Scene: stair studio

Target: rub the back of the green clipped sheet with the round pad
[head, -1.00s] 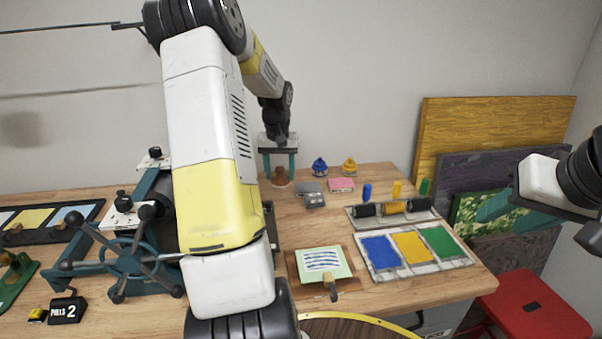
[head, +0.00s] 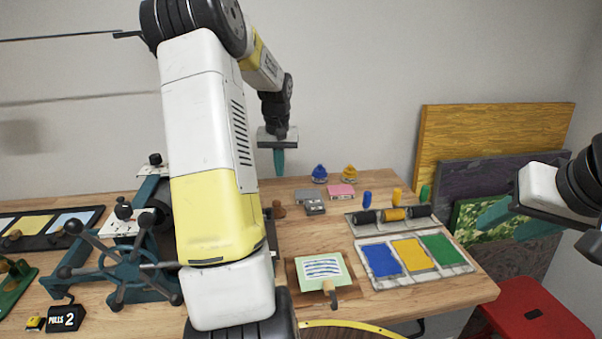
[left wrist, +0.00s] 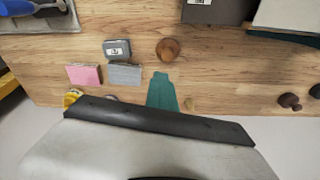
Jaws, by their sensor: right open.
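The green clipped sheet (head: 339,264) lies on a brown board near the table's front, its wavy blue lines facing up, with a wooden clip at its front edge. A brown round pad (head: 279,209) sits on the table behind my left arm's edge; it also shows in the left wrist view (left wrist: 168,49). My left gripper (head: 279,165) hangs above the table's back, its teal fingers together and empty, apart from the pad. The fingers also show in the left wrist view (left wrist: 161,92). My right gripper (head: 510,222) is open and empty at the far right.
Grey and pink blocks (head: 341,191) lie right of the pad. Ink rollers (head: 393,214) and a colour tray (head: 375,283) stand further right. A press with a spoked wheel (head: 118,262) stands left. My left arm hides the table's middle.

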